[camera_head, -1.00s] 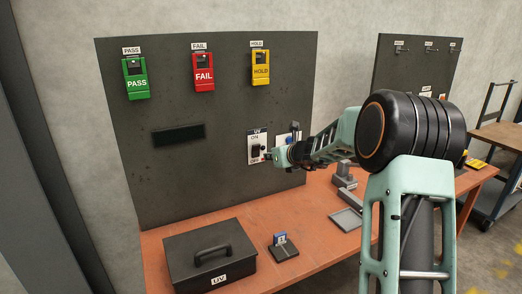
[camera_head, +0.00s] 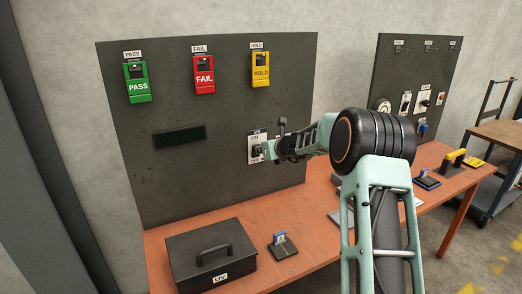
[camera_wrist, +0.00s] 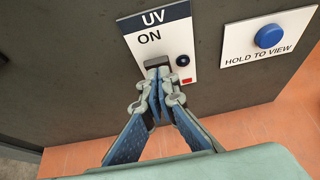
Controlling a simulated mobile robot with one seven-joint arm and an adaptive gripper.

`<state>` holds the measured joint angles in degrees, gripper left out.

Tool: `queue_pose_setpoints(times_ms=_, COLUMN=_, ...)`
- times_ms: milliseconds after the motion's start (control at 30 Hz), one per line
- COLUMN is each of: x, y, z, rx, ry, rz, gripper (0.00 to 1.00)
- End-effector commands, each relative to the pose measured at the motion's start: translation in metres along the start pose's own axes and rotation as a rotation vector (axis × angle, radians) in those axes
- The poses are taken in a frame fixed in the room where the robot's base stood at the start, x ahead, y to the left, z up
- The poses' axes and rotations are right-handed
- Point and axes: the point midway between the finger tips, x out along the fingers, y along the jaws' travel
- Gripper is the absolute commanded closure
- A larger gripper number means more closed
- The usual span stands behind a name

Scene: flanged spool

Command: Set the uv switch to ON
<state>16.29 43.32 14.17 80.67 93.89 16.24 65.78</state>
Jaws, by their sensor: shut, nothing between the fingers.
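The uv switch is on a white plate (camera_head: 253,142) on the dark upright panel, with a UV header and ON printed at its top. In the wrist view the plate (camera_wrist: 180,45) shows a dark switch lever (camera_wrist: 156,61) below the ON label. My gripper (camera_wrist: 158,76) is shut and empty, its fingertips right at the lever's lower side; whether they touch it I cannot tell. The fingers hide the lower part of the plate. In the head view my gripper (camera_head: 264,151) is at the plate's right side, partly covering the switch.
Beside the lever are a small dark round part (camera_wrist: 183,60) and a red mark (camera_wrist: 187,81). A HOLD TO VIEW plate with a blue button (camera_wrist: 269,36) is to the right. A black UV box (camera_head: 211,258) and a small stand (camera_head: 282,246) are on the orange table (camera_head: 300,215).

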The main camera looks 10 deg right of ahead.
Motion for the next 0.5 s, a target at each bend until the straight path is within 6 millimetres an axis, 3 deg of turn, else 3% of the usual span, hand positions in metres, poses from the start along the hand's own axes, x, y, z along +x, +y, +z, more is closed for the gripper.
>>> queue_pose_setpoints(times_ms=500, x=-0.0012, y=-0.0006, z=0.0109, rx=0.002, ry=0.059, rz=0.001, gripper=1.00)
